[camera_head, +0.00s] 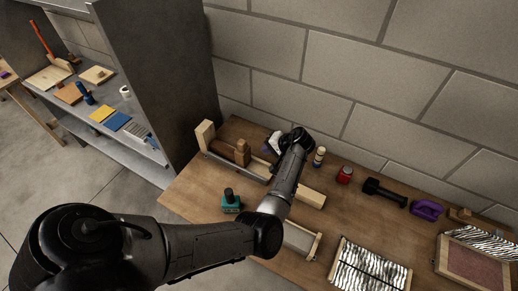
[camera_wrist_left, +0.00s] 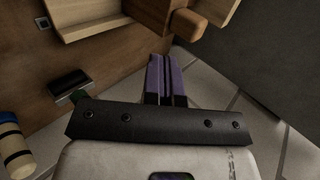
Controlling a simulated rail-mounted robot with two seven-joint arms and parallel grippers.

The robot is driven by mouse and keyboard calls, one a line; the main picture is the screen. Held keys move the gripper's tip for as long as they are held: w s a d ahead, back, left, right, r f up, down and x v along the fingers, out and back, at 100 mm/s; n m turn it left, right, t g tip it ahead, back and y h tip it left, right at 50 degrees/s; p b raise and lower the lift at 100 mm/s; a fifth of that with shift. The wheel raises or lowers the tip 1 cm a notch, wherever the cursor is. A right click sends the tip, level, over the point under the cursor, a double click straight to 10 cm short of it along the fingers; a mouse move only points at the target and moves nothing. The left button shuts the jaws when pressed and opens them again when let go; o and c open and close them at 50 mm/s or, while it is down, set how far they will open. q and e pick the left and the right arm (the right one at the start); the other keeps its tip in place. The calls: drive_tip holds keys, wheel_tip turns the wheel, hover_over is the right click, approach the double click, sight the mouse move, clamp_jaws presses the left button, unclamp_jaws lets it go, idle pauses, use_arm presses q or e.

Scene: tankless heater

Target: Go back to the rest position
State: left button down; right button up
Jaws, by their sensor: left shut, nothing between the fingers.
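My left arm reaches in from the left over the wooden workbench (camera_head: 210,180). My left gripper (camera_head: 272,143) is over the back part of the bench, beside a wooden clamp-like piece (camera_head: 242,152). In the left wrist view the two purple fingers (camera_wrist_left: 166,80) lie side by side, shut with nothing between them. Wooden parts (camera_wrist_left: 188,22) show just beyond the fingertips; I cannot tell whether they touch. My right gripper is in neither view.
Under and near my arm stand a teal bottle (camera_head: 231,202) and a striped cylinder (camera_head: 320,157). A red jar (camera_head: 345,174), a black dumbbell-like tool (camera_head: 384,191) and a purple item (camera_head: 426,210) are to the right. A grey shelf unit (camera_head: 160,75) stands left; a block wall is behind.

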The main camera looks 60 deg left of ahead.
use_arm(q)
drive_tip(key=v, duration=0.5)
drive_tip(key=shift+w+d+r, duration=0.15)
drive_tip(key=shift+r, duration=0.15)
